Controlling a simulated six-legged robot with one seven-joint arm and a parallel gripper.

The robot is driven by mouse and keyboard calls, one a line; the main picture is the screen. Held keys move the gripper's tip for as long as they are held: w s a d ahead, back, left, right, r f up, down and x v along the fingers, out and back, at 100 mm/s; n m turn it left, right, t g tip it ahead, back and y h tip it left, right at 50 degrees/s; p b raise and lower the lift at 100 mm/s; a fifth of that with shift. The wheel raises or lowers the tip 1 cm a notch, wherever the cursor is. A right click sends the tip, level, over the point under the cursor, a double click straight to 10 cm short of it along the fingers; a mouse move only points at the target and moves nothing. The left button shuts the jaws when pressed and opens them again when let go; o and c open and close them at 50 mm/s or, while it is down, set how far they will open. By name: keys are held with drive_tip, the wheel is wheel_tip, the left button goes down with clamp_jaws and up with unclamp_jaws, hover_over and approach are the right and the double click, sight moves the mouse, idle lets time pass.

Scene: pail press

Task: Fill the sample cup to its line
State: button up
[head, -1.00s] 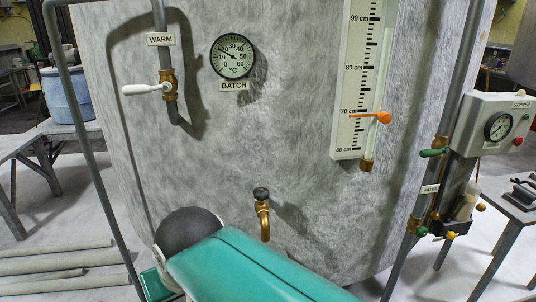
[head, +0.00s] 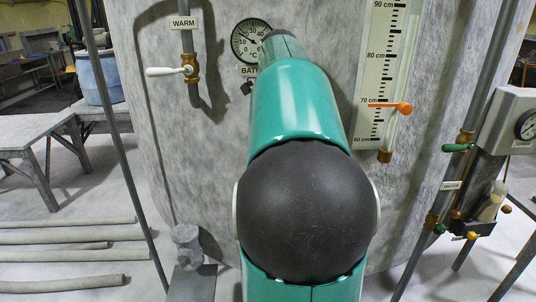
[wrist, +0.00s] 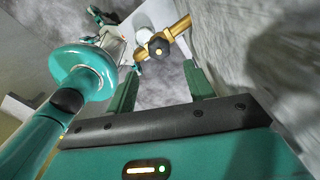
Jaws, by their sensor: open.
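In the wrist view, a brass tap (wrist: 178,29) with a dark knob (wrist: 158,46) stands out from the grey tank wall. My gripper (wrist: 160,69) is open and empty, and the knob shows just beyond and between its fingertips. I see no contact between them. In the head view my arm covers the place of the tap, and my gripper is hidden. I cannot make out a sample cup with a line. A pale bottle (head: 491,206) sits in a small holder at the right, by the pipe labelled WATER.
The tank (head: 225,170) carries a WARM valve (head: 188,68), a dial (head: 250,40) and a level gauge (head: 382,70) with an orange pointer near 70 cm. A grey fitting (head: 187,240) stands at lower left. Pipes (head: 65,237) lie on the floor beside a bench (head: 40,135).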

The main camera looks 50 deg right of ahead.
wheel_tip(320, 180, down, 9)
drive_tip(key=shift+a+r, duration=0.15)
drive_tip(key=shift+r, duration=0.1)
drive_tip(key=c, duration=0.6)
drive_tip(key=shift+o, duration=0.2)
